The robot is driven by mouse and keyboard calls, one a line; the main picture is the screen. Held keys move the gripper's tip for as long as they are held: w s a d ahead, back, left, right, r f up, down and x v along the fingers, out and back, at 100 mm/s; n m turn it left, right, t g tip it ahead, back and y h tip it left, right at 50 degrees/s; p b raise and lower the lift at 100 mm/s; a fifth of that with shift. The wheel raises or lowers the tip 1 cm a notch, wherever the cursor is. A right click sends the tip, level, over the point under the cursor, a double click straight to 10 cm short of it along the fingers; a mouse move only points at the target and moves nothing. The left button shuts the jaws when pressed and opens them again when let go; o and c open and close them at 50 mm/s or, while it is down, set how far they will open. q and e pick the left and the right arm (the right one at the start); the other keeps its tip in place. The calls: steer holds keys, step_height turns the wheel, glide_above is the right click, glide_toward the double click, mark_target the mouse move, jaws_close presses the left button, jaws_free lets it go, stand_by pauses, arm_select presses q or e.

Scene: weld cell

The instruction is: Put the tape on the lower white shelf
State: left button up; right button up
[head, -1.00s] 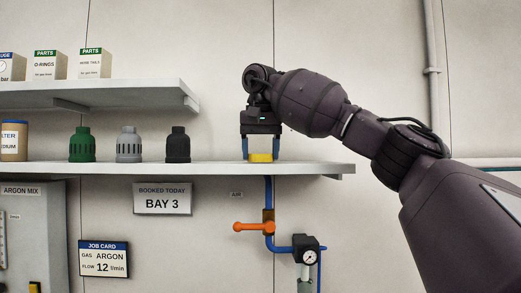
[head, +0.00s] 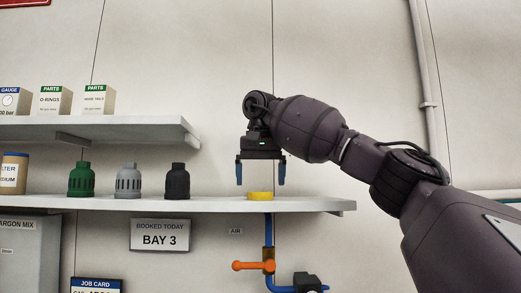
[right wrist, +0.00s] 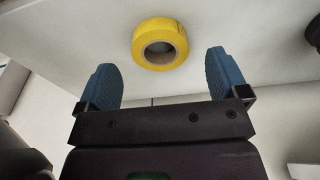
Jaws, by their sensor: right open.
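The yellow tape roll (head: 260,196) lies flat on the lower white shelf (head: 318,204), toward its right end. It also shows in the right wrist view (right wrist: 160,43), with its round hole visible. My right gripper (head: 260,182) is just above the tape in the head view, pointing down. Its blue fingers are spread wide and nothing is between them. In the right wrist view the open fingers (right wrist: 163,80) stand apart from the tape. My left gripper is in neither view.
Green (head: 81,180), grey (head: 128,180) and black (head: 177,180) nozzle-like parts stand on the lower shelf, left of the tape. An upper shelf (head: 130,127) holds boxes at left. An orange-handled valve (head: 255,266) is below the lower shelf. The shelf around the tape is clear.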

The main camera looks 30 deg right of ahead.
step_height(320, 180, up, 8)
steer(key=s, duration=0.1)
steer(key=shift+a, duration=0.35)
